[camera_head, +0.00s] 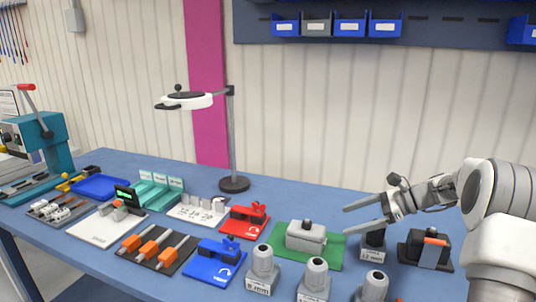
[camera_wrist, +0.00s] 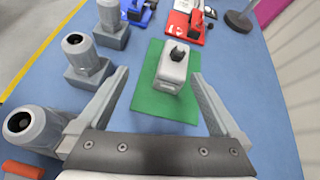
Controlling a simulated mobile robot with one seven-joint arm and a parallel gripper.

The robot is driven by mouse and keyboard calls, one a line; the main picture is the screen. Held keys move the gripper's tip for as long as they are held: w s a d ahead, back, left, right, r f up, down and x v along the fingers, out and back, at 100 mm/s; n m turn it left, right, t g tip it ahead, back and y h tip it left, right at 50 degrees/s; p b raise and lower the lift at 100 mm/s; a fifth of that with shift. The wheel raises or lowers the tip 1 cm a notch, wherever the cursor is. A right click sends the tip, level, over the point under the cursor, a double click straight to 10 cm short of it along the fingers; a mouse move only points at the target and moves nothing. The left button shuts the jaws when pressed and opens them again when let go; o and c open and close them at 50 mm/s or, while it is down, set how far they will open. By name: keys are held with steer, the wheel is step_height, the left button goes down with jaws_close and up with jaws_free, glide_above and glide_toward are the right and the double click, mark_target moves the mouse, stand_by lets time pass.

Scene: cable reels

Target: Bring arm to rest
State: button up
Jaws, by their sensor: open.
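My gripper (camera_head: 362,216) is open and empty in the head view, held above the right part of the blue table. In the wrist view its two fingers (camera_wrist: 160,103) are spread wide apart. Beyond and between them lies a green mat (camera_wrist: 157,108) with a grey box-shaped device (camera_wrist: 173,70) that has a black knob on top. The mat (camera_head: 331,262) and the device (camera_head: 306,238) also show in the head view, to the left of and below my fingers. The fingers appear clear of both.
Several grey cylindrical fixtures (camera_head: 316,279) stand along the front edge. A black base with an orange-topped part (camera_head: 432,250) is at right. A red fixture (camera_head: 244,221), a blue fixture (camera_head: 214,262) and a lamp (camera_head: 233,150) stand left. Blue bins (camera_head: 350,24) hang above.

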steer(key=s+a+r+n+g+h+p, duration=0.1)
steer(key=s+a+r+n+h, duration=0.2)
steer(key=s+a+r+n, duration=0.3)
steer(key=s+a+r+n+g+h+p, duration=0.1)
steer(key=s+a+r+n+h, duration=0.25)
steer(key=s+a, duration=0.4)
steer(key=s+d+n+t+h, duration=0.1)
steer(key=s+n, duration=0.4)
steer(key=s, duration=0.5)
steer(key=s+d+r+n+t+h+p, duration=0.1)
steer(key=s+n+h, duration=0.3)
steer(key=s, duration=0.5)
steer(key=shift+s+d+n+t, duration=0.35)
steer(key=shift+n+t, duration=0.45)
steer(key=shift+n, duration=0.05)
